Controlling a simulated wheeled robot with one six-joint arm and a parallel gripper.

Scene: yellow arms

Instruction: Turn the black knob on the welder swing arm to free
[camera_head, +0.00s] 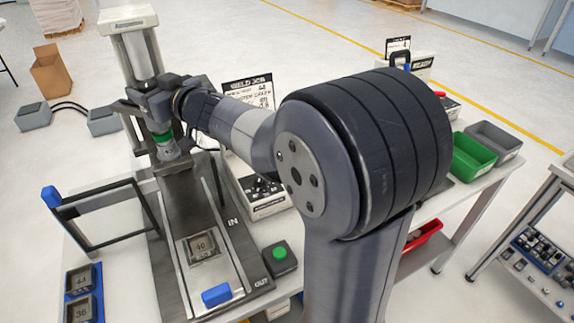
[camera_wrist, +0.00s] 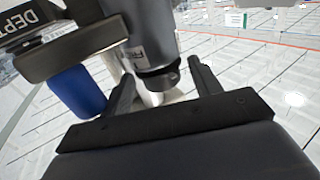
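The black knob (camera_wrist: 158,78) shows in the wrist view, at the lower end of a dark grey housing with a partly readable label. My gripper (camera_wrist: 161,68) is open, with one finger on each side of the knob. The fingers look apart from the knob; contact is not clear. In the head view the welder (camera_head: 128,45) stands at the left of the table, with its dark swing arm (camera_head: 150,88) across the column. My arm reaches to it from the right. My wrist hides the knob and the fingers there. The knob's setting cannot be read.
A blue part (camera_wrist: 75,90) and a box marked "DEPT" lie left of the fingers. A black frame with a blue end (camera_head: 51,197) stands left. A green button box (camera_head: 280,259) stands right.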

